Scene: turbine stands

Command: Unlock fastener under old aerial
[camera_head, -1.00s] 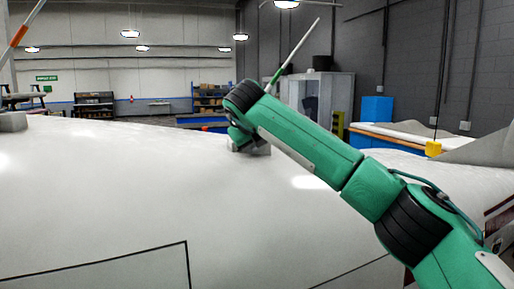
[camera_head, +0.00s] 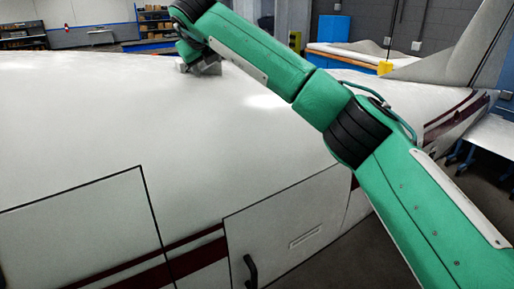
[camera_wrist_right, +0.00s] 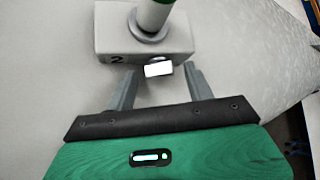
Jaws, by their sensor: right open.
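In the right wrist view, a pale grey block (camera_wrist_right: 118,35) marked "2" stands on the white curved surface. A white and green aerial (camera_wrist_right: 153,14) rises from a grey ring on its top. A small white tab (camera_wrist_right: 158,69), which looks like the fastener, shows at the block's lower front edge. My right gripper (camera_wrist_right: 158,75) is open, its fingers on either side of the tab with gaps showing. In the head view, my right gripper (camera_head: 191,60) is at the block (camera_head: 208,68), partly hidden by my arm. The aerial is out of the head view. My left gripper is not in view.
The white fuselage (camera_head: 90,130) fills much of the head view, with a closed panel with a dark handle (camera_head: 251,270) low down. A tail fin (camera_head: 455,50) rises at the right. Shelves (camera_head: 22,30) stand far behind. The fuselage top left of the block is clear.

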